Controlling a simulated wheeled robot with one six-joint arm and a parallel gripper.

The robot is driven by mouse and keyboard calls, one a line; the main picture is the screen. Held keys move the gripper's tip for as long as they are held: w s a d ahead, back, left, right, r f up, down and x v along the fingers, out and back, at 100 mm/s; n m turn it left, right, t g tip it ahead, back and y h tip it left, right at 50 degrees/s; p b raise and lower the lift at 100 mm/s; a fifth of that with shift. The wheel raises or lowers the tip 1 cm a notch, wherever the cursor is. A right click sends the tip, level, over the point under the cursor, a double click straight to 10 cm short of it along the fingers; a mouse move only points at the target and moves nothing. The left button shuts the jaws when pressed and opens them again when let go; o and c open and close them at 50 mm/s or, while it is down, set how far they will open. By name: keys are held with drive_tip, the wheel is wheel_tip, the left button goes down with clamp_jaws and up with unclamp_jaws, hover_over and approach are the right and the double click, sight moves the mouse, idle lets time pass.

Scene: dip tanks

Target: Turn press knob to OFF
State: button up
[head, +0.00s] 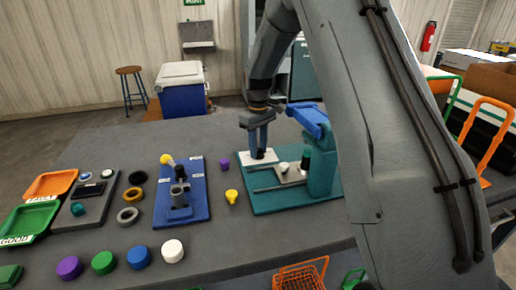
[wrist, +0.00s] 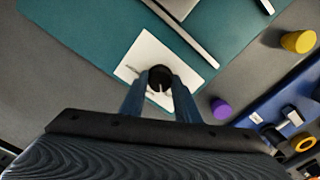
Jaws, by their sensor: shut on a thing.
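The press (head: 322,165) is a teal frame with a blue top arm, standing on a teal base plate (head: 285,205). A white label plate (head: 270,158) lies at the base's back left corner and also shows in the wrist view (wrist: 135,55). The black round knob (wrist: 160,77) with a pale pointer line sits on this plate. My gripper (head: 259,151) reaches down over it, and in the wrist view its blue fingers (wrist: 160,98) stand on both sides of the knob, shut on it. The label's lettering is too small or hidden to read.
A blue fixture board (head: 197,210) with a yellow-knobbed lever stands left of the press. Purple (head: 224,164) and yellow (head: 232,197) pieces lie between them. Several coloured round caps line the table's front. Orange (head: 50,184) and green trays are at far left.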

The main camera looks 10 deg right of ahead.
sight(258, 151)
drive_tip(key=shift+n, duration=0.6)
drive_tip(key=shift+r, duration=0.1)
drive_tip(key=o, duration=1)
drive_tip(key=shift+o, duration=0.2)
wheel_tip(258, 151, up, 7)
drive_tip(key=shift+w+f+b, duration=0.1)
drive_tip(key=shift+f+b, duration=0.1)
drive_tip(key=shift+b, duration=0.65)
drive_tip(key=shift+r, duration=0.55)
